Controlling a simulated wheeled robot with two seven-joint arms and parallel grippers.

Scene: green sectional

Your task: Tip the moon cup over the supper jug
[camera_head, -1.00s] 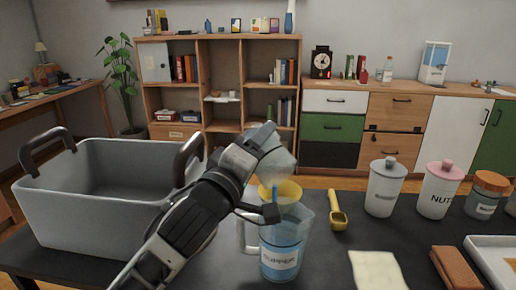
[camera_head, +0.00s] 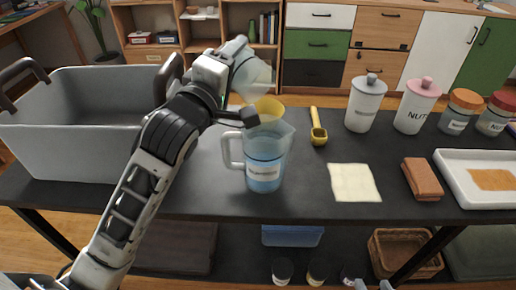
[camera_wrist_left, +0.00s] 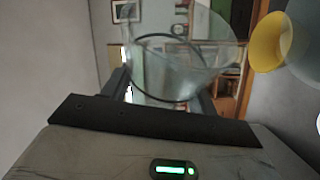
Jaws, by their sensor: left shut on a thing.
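My left gripper (camera_head: 240,85) is shut on the moon cup (camera_head: 256,78), a clear, pale cup held tilted above the supper jug (camera_head: 264,172). The cup also shows in the left wrist view (camera_wrist_left: 185,65), see-through and between the fingers; I cannot make out its contents. The jug is clear, with a handle on its left, a pale label and blue contents. It stands upright on the dark table. My right gripper (camera_head: 372,285) shows only as two pale tips, apart, at the bottom edge.
A grey bin (camera_head: 75,150) stands left, a yellow scoop (camera_head: 318,130) behind right. A cream cloth (camera_head: 354,182), brown block (camera_head: 421,179), white tray (camera_head: 465,200) and several lidded jars occupy the right.

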